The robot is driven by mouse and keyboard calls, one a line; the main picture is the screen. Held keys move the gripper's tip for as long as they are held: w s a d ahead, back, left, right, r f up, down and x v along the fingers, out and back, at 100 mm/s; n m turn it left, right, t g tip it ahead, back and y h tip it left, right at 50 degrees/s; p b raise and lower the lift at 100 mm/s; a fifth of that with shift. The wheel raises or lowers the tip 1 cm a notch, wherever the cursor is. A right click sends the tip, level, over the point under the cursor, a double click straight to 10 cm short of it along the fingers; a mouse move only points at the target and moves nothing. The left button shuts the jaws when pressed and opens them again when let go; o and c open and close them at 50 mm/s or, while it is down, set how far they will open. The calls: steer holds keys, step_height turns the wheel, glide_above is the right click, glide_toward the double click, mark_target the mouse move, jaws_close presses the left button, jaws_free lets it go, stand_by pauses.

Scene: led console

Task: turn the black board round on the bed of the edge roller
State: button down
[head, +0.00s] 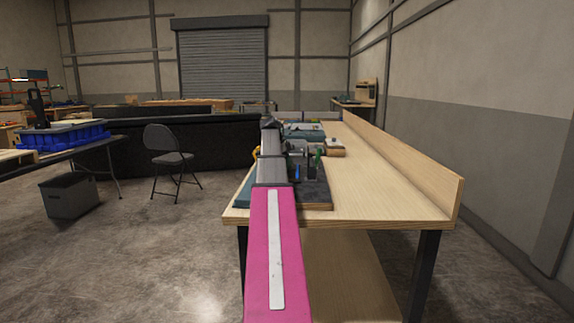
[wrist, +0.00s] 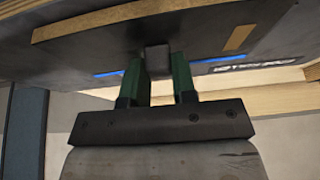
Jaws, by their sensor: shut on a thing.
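In the wrist view a broad dark panel (wrist: 95,52) with wood-coloured edging, a blue strip and white lettering fills the upper part; it looks like the black board. My gripper (wrist: 160,68) has green fingers shut on a small dark grey block (wrist: 157,58) against this panel. Whether the block is part of the panel I cannot tell. In the head view my pink and grey arm reaches to the near left end of the table and hides much there. A dark flat slab (head: 316,195) lies at that end. I cannot make out the edge roller's bed clearly.
The wooden table (head: 385,185) is bare on its right half, with a raised board (head: 400,160) along its right side. A teal item (head: 304,131) and a small wooden block (head: 333,147) sit farther back. A folding chair (head: 168,155) stands to the left on open floor.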

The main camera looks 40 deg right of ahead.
steer(key=c, duration=0.8)
jaws_free()
steer(key=shift+c, duration=0.2)
steer(key=v, duration=1)
steer(key=shift+r, duration=0.35)
steer(key=shift+w+a, duration=0.15)
